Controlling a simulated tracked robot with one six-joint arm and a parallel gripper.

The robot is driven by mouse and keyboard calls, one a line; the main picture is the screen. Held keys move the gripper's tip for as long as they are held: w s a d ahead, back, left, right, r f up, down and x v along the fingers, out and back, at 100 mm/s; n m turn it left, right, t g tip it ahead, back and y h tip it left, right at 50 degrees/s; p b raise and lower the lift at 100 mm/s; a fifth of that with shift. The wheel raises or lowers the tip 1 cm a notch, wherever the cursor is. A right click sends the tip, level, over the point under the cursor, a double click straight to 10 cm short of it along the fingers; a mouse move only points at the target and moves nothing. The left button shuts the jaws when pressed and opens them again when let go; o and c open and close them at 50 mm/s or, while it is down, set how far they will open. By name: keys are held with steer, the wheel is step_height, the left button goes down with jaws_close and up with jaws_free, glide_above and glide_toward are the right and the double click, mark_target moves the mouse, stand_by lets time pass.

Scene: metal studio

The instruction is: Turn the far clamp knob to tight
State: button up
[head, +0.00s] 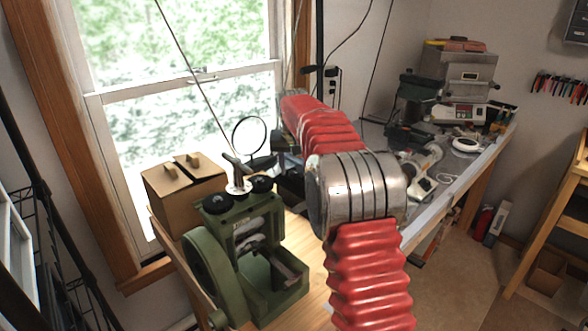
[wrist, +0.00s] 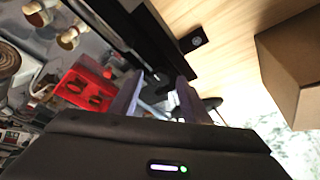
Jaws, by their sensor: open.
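A green rolling mill (head: 240,250) stands on the wooden bench in the head view. It has a black knob (head: 216,203) at its near top corner, another black knob (head: 261,184) at its far top corner, and a T-shaped handle (head: 238,172) between them. I cannot tell for certain which is the far clamp knob. My gripper (wrist: 160,88) shows in the wrist view with its two grey fingers apart. Dark parts lie beyond and between the fingers; I cannot tell whether one is the knob.
A brown box (head: 183,195) stands left of the mill by the window. A round magnifier (head: 249,135) is behind it. In the wrist view, a red holder (wrist: 84,88) lies left of the fingers and bare wood (wrist: 225,35) above right. Machines crowd the far bench.

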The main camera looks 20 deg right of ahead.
steer(key=shift+w+f, duration=0.1)
steer(key=shift+f, duration=0.15)
steer(key=shift+c, duration=0.5)
steer(key=c, duration=0.9)
